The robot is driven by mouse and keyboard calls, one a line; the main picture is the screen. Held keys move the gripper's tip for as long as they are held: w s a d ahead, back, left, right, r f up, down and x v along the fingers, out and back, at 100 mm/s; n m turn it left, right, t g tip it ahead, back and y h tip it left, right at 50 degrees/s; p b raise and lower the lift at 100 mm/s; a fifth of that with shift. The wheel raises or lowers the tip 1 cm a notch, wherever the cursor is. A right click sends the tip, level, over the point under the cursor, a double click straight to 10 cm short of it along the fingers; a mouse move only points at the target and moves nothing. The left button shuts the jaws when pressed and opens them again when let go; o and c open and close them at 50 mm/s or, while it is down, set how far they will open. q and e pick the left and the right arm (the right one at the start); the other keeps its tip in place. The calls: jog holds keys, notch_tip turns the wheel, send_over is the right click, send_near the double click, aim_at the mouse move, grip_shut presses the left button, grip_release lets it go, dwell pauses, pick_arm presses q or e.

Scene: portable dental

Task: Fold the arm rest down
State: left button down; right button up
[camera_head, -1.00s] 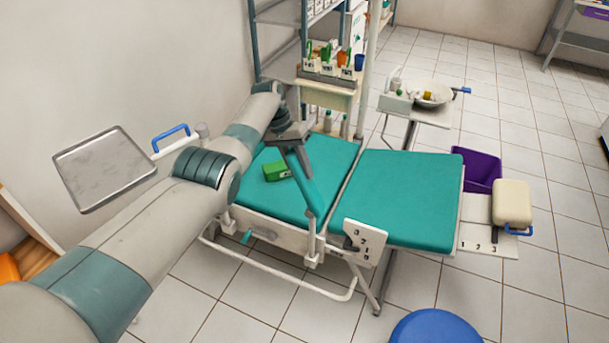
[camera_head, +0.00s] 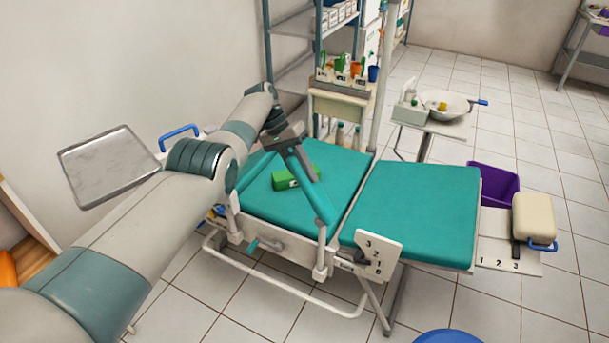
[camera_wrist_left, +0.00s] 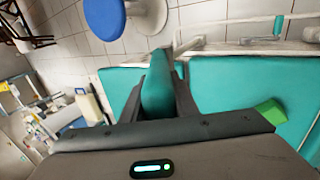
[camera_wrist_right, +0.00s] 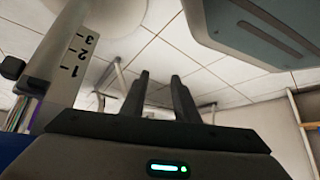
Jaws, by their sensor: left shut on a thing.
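The teal arm rest (camera_head: 308,182) is a narrow padded bar on the near side of the reclined teal dental chair (camera_head: 420,205). It leans up and to the left from its white post at the chair's edge, over the pad. My left gripper (camera_head: 290,140) is shut on the upper end of the arm rest. In the left wrist view, the arm rest (camera_wrist_left: 157,88) lies between the two dark fingers. My right gripper (camera_wrist_right: 160,92) shows only in the right wrist view, its fingers apart with nothing between them.
A green box (camera_head: 290,180) lies on the chair pad behind the arm rest. A metal tray (camera_head: 105,168) is at the left. A cream headrest (camera_head: 533,217) is at the right end, by a purple bin (camera_head: 497,183). A blue stool (camera_head: 450,337) stands at the front.

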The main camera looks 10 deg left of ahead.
pick_arm(q)
jog(key=shift+r, duration=0.1)
jog(key=c, duration=1.4)
grip_release()
